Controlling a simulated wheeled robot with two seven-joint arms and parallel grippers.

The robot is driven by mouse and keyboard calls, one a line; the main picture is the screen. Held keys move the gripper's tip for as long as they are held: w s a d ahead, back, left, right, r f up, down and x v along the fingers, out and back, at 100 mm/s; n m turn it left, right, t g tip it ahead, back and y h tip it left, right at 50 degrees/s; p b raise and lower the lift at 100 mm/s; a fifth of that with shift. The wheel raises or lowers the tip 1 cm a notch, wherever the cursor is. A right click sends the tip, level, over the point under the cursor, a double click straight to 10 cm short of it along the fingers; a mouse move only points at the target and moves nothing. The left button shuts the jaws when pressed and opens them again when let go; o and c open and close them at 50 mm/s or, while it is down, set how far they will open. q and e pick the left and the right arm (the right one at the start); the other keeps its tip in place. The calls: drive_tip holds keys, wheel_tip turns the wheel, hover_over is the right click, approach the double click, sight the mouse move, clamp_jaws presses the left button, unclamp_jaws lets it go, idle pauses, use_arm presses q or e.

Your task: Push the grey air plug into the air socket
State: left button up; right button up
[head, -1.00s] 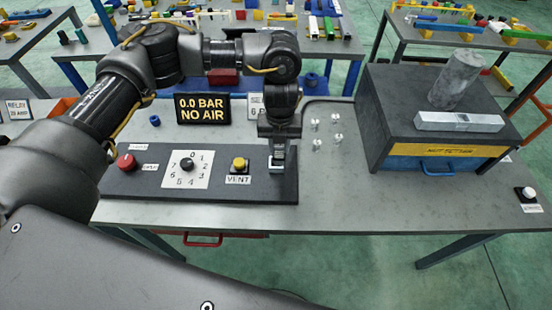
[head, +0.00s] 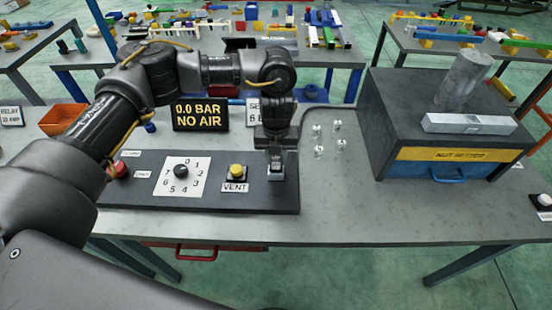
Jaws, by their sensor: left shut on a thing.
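My left gripper (head: 276,172) points down over the right end of the dark control panel (head: 220,203). It is shut on a small light-grey piece, which I take to be the grey air plug; my fingers hide most of it. The air socket cannot be made out; the spot under the fingertips is hidden. I cannot tell whether the plug touches a socket. The display (head: 200,117) reads 0.0 BAR, NO AIR. My right gripper is not in view.
The yellow VENT button (head: 236,172), a numbered dial (head: 181,171) and a red knob (head: 120,170) are left of my gripper.

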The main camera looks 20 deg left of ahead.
use_arm(q)
drive_tip(key=shift+f, duration=0.15)
drive_tip(key=o, duration=1.1)
drive_tip(key=shift+c, duration=0.2)
drive_tip(key=shift+r, duration=0.2)
wheel_tip(320, 180, up, 12)
drive_tip(key=b, duration=0.3)
